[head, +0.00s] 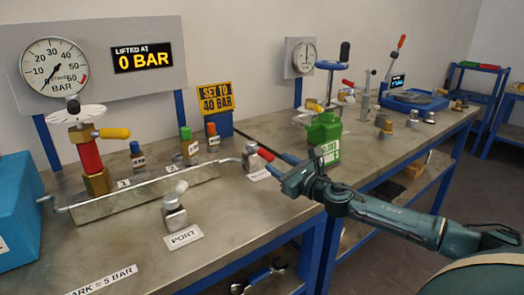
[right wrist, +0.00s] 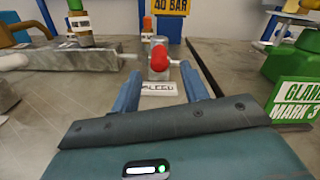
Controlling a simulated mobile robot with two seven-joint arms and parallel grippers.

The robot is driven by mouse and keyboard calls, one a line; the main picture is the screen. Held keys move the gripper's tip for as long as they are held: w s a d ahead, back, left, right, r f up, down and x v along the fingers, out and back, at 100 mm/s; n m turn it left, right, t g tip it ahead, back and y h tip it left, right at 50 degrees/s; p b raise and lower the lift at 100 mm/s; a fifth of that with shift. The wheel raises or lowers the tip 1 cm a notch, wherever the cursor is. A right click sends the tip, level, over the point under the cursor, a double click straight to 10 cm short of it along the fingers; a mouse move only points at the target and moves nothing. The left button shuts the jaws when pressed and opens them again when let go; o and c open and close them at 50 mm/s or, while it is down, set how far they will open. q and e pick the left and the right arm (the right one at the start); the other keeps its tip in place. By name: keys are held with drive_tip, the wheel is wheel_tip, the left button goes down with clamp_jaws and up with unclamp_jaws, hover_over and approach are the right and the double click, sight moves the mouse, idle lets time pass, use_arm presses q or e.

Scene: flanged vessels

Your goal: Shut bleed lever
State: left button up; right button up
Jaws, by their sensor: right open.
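The bleed valve is a small metal block (head: 251,157) at the right end of the long manifold, with a red-tipped lever (head: 265,154) pointing right toward my gripper. In the right wrist view the red lever grip (right wrist: 161,56) stands in front of the metal body, with the BLEED label (right wrist: 159,88) lying before it. My right gripper (head: 281,166) is open, its two blue fingers spread on either side of the label and short of the lever. It also shows in the right wrist view (right wrist: 163,88). The fingers appear empty. My left gripper is out of view.
A green block (head: 325,130) with a sign stands close right of my right gripper. The manifold bar (head: 145,190) runs left to a gauge column with a yellow-handled lever (head: 115,133). The PORT fitting (head: 174,213) stands in front. The bench front is mostly clear.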

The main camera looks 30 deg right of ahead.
sight(262, 153)
drive_tip(key=w, duration=0.8)
drive_tip(key=shift+w+a+p, duration=0.3)
drive_tip(key=shift+a+p, duration=0.05)
drive_tip(key=shift+c, duration=0.6)
clamp_jaws()
